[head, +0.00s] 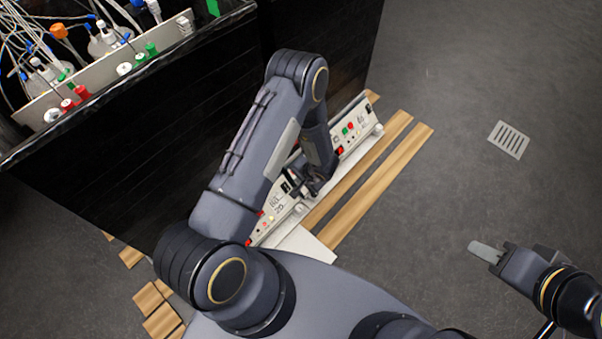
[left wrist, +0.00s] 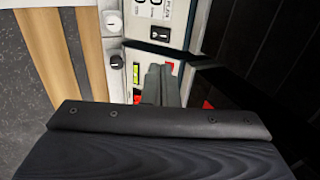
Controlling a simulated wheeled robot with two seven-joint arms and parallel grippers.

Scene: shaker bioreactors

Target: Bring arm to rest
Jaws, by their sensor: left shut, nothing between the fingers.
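My left arm reaches forward and folds down in the head view, its gripper (head: 314,187) low in front of the white control panel (head: 279,208) of the shaker unit. Part of the gripper is hidden by my arm. In the left wrist view, the left gripper's grey fingers (left wrist: 160,86) are together and empty, close to the panel face (left wrist: 150,28) with its switches and red and green displays. I cannot tell whether they touch it. My right gripper (head: 486,251) hangs over the open floor at the right, seen side-on; its jaw opening is unclear.
A black-walled bench (head: 150,130) stands at the left, with bottles, tubing and coloured caps on top. Wooden slats (head: 385,180) lie along the panel's front. The grey floor at the right is clear, with a drain grate (head: 508,140).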

